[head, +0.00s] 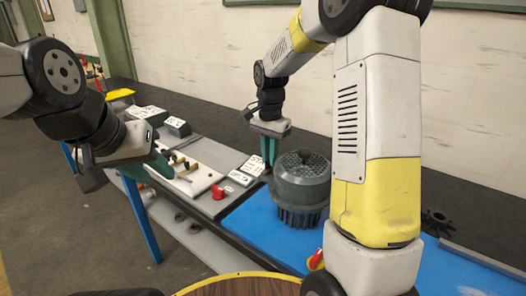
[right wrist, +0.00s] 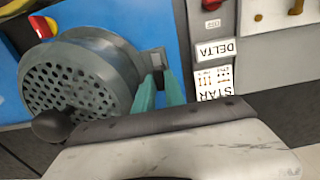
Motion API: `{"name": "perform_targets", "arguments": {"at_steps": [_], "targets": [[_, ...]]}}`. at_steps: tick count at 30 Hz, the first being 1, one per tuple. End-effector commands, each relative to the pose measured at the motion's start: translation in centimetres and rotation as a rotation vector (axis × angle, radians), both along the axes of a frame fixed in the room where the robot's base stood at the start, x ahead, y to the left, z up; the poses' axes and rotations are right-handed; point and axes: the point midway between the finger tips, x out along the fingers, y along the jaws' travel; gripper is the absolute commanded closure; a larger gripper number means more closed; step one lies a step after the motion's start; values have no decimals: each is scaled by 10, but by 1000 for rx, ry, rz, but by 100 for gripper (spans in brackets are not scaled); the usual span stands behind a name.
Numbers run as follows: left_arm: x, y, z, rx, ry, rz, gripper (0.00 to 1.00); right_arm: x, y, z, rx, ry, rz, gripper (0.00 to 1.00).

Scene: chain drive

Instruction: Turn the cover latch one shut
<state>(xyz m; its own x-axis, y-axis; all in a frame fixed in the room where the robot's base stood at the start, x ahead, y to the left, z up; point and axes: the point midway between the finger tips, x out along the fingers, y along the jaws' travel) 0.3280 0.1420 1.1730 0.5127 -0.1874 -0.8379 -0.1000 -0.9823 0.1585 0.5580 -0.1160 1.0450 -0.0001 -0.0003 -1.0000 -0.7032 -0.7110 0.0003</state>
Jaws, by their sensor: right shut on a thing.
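A dark grey round housing with a perforated cover (head: 302,167) stands on the blue mat. The cover also shows in the right wrist view (right wrist: 75,85). My right gripper (head: 269,152) is at the left side of the housing, pointing down. In the right wrist view its teal fingers (right wrist: 160,90) are shut on a small grey latch (right wrist: 154,60) at the cover's rim. The fingers hide part of the latch, and its exact angle is unclear. My left gripper (head: 160,165) hangs away to the left with teal fingers; their gap is unclear.
A light panel (head: 190,185) with small knobs lies left of the housing, beside DELTA and STAR labels (right wrist: 214,75). A red part (head: 222,191) lies near it. A red-and-yellow item (head: 316,260) lies in front of the housing. The blue mat (head: 262,228) is partly clear.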

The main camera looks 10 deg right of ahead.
Motion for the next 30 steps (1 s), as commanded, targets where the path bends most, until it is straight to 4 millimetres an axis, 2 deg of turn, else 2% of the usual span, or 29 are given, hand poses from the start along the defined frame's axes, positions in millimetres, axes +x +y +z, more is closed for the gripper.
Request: {"name": "perform_targets", "arguments": {"at_steps": [11,30], "targets": [[0,0,0,0,0,0,64,1,1,0,1,-1,175,100],[0,0,0,0,0,0,64,2,4,0,1,-1,775,100]]}}
